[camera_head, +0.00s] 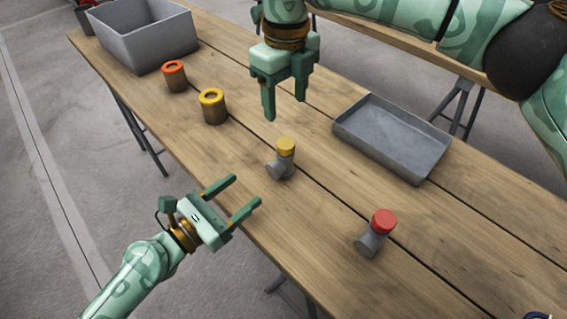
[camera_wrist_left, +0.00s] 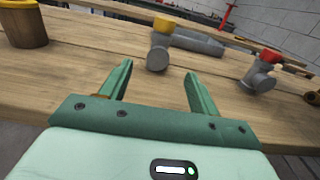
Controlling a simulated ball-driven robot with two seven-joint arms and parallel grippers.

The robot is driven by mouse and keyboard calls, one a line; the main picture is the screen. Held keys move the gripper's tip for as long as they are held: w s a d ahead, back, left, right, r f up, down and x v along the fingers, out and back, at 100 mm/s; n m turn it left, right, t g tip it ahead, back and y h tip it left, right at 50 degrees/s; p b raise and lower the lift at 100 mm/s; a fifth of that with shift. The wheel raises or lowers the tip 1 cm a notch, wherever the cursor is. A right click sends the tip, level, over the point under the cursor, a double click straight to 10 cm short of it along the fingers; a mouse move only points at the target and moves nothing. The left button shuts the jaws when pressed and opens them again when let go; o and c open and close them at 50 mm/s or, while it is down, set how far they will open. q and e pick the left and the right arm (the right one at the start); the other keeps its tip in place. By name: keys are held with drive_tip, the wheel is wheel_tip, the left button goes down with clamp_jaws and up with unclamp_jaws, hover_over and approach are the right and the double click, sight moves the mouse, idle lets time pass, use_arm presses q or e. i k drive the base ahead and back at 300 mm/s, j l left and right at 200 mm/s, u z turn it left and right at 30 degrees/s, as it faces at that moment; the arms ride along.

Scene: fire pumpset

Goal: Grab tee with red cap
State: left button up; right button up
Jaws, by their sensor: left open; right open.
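The tee with the red cap (camera_head: 376,233) stands on the wooden table at the lower right, a grey pipe piece with a red top. It also shows at the right in the left wrist view (camera_wrist_left: 262,74). A similar tee with a yellow cap (camera_head: 282,159) stands further left, and in the left wrist view (camera_wrist_left: 159,45) it is ahead of my fingers. My left gripper (camera_head: 248,194) is open and empty at the table's near edge, left of the red-capped tee. My right gripper (camera_head: 285,98) is open and empty, pointing down over the table behind the yellow-capped tee.
A shallow grey tray (camera_head: 392,137) lies on the table at the right. A deep grey bin (camera_head: 145,37) stands at the far left. An orange-topped cylinder (camera_head: 175,77) and a yellow-topped cylinder (camera_head: 212,106) stand near it. Bare wood lies between the two tees.

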sight(367, 245)
drive_tip(key=k+j, duration=0.35)
drive_tip(key=j, duration=0.2)
drive_tip(key=k+j, duration=0.35)
drive_tip(key=j, duration=0.15)
drive_tip(key=k+j, duration=0.35)
drive_tip(key=j, duration=0.2)
